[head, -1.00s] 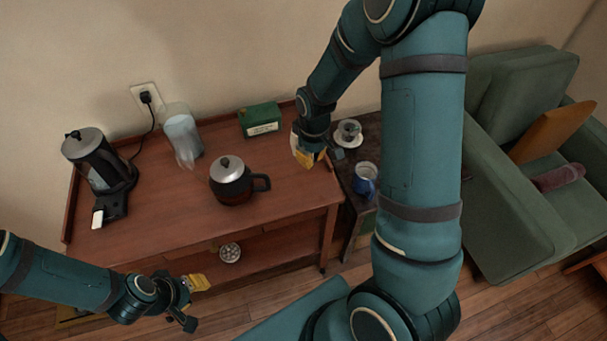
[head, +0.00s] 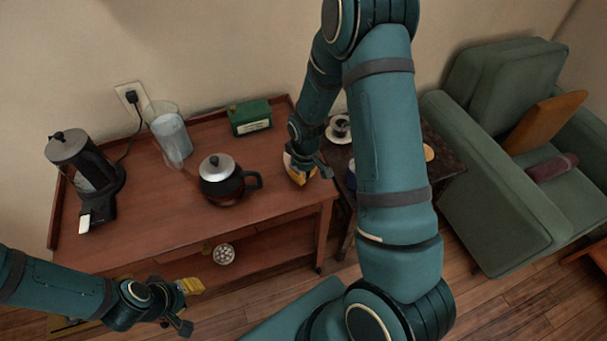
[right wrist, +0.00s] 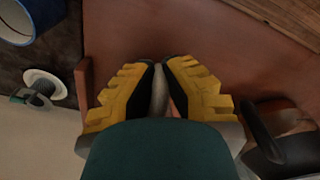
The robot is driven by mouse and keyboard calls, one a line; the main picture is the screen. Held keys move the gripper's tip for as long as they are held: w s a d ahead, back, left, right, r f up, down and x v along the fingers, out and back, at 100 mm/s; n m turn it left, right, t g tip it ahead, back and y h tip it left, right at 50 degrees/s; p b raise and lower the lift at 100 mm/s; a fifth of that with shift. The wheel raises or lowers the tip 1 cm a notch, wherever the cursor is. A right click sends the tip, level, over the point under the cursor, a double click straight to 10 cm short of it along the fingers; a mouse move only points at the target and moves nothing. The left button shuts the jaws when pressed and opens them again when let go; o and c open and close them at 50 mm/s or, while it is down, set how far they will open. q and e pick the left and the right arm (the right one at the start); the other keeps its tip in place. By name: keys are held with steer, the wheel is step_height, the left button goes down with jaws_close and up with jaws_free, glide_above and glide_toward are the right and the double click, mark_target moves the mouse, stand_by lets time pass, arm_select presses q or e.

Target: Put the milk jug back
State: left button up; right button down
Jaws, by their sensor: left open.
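My right gripper (head: 306,177) is over the right end of the wooden table, fingers pointing down. In the right wrist view its yellow-and-black fingertips close on a narrow grey-white strip (right wrist: 159,92). This looks like the handle of a small pale jug, the milk jug. A pale edge of it (head: 288,160) shows beside the fingers in the head view; most of it is hidden by the gripper. I cannot tell whether it touches the table. My left gripper (head: 188,305) is open and empty, low in front of the table.
A dark side table (head: 440,152) with a cup and saucer (head: 340,128) stands right. A blue mug (right wrist: 22,18) shows there.

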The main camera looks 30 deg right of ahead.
steer(key=shift+f, duration=0.1)
steer(key=c, duration=1.5)
jaws_free()
steer(key=shift+f, duration=0.1)
steer(key=shift+c, duration=0.2)
steer(key=o, duration=0.4)
steer(key=shift+r, duration=0.45)
steer(key=r+p, duration=0.3)
steer(key=r, duration=0.8)
steer(key=shift+s+r, duration=0.2)
steer(key=s+a+f+m+y, duration=0.1)
steer(key=s+a+f, duration=0.2)
steer(key=a, duration=0.4)
steer(key=s+a+f+m+y, duration=0.1)
steer(key=s+a+f+m, duration=0.1)
steer(key=s+a+f, duration=0.2)
steer(key=s+a+f+m+t+y, duration=0.1)
steer(key=s+a+f, duration=0.3)
steer(key=a, duration=0.5)
step_height(320, 180, down, 3)
steer(key=shift+s+a+r+y, duration=0.15)
steer(key=shift+a+r+y, duration=0.05)
steer(key=shift+a+y, duration=0.2)
